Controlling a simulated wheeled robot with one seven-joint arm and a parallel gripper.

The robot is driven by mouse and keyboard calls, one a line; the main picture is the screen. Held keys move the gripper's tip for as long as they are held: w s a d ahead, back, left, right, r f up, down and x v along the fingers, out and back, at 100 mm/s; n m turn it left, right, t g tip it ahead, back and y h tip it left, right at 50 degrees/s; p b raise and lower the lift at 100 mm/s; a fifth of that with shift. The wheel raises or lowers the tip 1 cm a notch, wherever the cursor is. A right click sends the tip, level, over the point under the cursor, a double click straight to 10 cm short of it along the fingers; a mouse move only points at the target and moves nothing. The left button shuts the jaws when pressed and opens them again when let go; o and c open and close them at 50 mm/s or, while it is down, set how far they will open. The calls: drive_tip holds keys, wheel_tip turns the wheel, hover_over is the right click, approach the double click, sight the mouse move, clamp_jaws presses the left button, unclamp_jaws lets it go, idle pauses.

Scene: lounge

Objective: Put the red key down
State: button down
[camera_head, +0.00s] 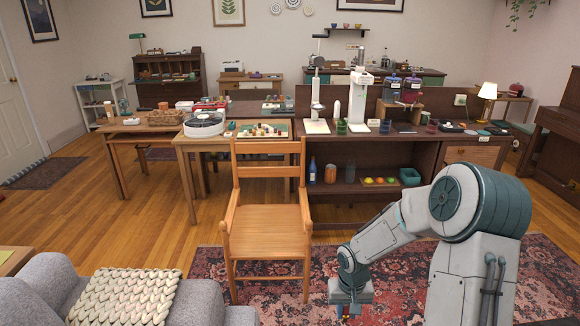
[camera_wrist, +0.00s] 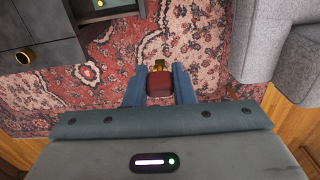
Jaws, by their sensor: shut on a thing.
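The red key (camera_wrist: 160,84) is a dark red block-like piece with a gold tip in the wrist view. My gripper (camera_wrist: 159,88) is shut on it, with one blue finger at each side. The key is held over the patterned rug (camera_wrist: 90,95); its height above the rug is hard to tell. In the head view my gripper (camera_head: 349,311) is low at the bottom edge, right of the wooden chair. The key itself is barely visible there.
The wooden chair (camera_head: 266,215) stands left of my arm. A grey sofa (camera_wrist: 272,40) is at the right in the wrist view, and a dark cabinet (camera_wrist: 35,30) at the left. A long dark counter (camera_head: 400,150) holds several items. Open rug lies below the gripper.

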idle(0.3)
drive_tip(key=shift+a, duration=0.3)
drive_tip(key=s+a+f+n+b, duration=0.3)
drive_tip(key=a, duration=0.7)
drive_tip(key=s+a+f+n+b, duration=0.3)
drive_tip(key=s+a+n+b, duration=0.1)
drive_tip(key=a, duration=0.5)
drive_tip(key=s+a+f+n+b, duration=0.3)
drive_tip(key=a, duration=0.7)
drive_tip(key=s+a+f+n+b, duration=0.2)
drive_tip(key=s+a+f+b, duration=0.1)
drive_tip(key=s+a, duration=0.4)
drive_tip(key=s+a+f+n+b, duration=0.3)
drive_tip(key=s+a+f, duration=0.2)
drive_tip(key=s, duration=0.8)
drive_tip(key=s+a+f+n+b, duration=0.3)
drive_tip(key=s+a+f, duration=0.1)
drive_tip(key=s+a, duration=0.5)
drive_tip(key=shift+s+a+f, duration=0.1)
drive_tip(key=shift+s+f, duration=0.05)
drive_tip(key=shift+s, duration=0.35)
drive_tip(key=shift+s+a+f, duration=0.1)
drive_tip(key=shift+s+f, duration=0.05)
drive_tip(key=shift+s, duration=0.35)
drive_tip(key=shift+s+a+f, duration=0.25)
drive_tip(key=shift+s+f, duration=0.05)
drive_tip(key=shift+f+b, duration=0.5)
drive_tip(key=shift+f, duration=1.35)
